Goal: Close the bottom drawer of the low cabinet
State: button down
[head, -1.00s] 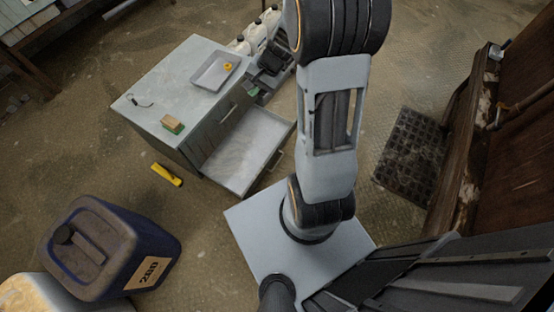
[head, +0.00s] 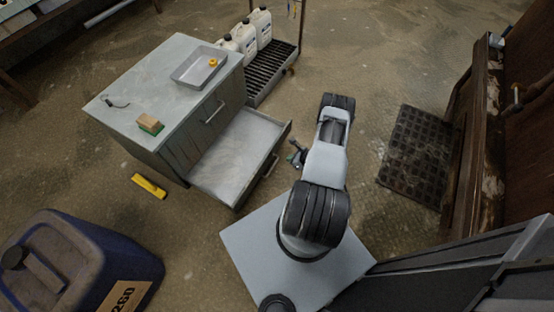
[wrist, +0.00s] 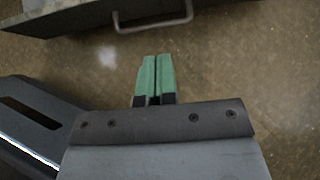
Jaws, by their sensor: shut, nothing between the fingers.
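The low cabinet (head: 170,98) stands left of my arm in the head view. Its bottom drawer (head: 240,152) is pulled well out and looks empty. The drawer's bar handle (head: 272,166) is on its outer front. In the wrist view the drawer front (wrist: 75,15) and its handle (wrist: 155,22) show at the top edge. My gripper (wrist: 154,62) has green fingertips pressed together with nothing between them. They point toward the handle and are apart from it, with floor visible between. In the head view my gripper (head: 297,155) is low, just right of the drawer front, partly hidden by my arm.
On the cabinet top are a grey tray (head: 185,77) with a yellow object, and a sponge-like block (head: 150,124). A yellow item (head: 149,186) lies on the floor. A blue container (head: 75,262) stands front left. White jugs (head: 243,40) stand on a slatted rack behind. A floor grate (head: 418,150) is right.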

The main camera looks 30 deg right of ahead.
aim_at(268, 157)
jog(key=b+x, duration=0.1)
jog(key=x, duration=0.3)
jog(key=b+x, duration=0.1)
jog(key=x, duration=0.2)
jog(key=b+x, duration=0.2)
jog(key=x, duration=0.2)
jog(key=shift+w+a+r, duration=0.2)
jog(key=shift+w+a, duration=0.1)
jog(key=shift+w, duration=0.3)
jog(key=shift+w+a+r, duration=0.1)
jog(key=shift+w+a, duration=0.3)
jog(key=shift+w, duration=0.35)
jog(key=shift+w, duration=0.1)
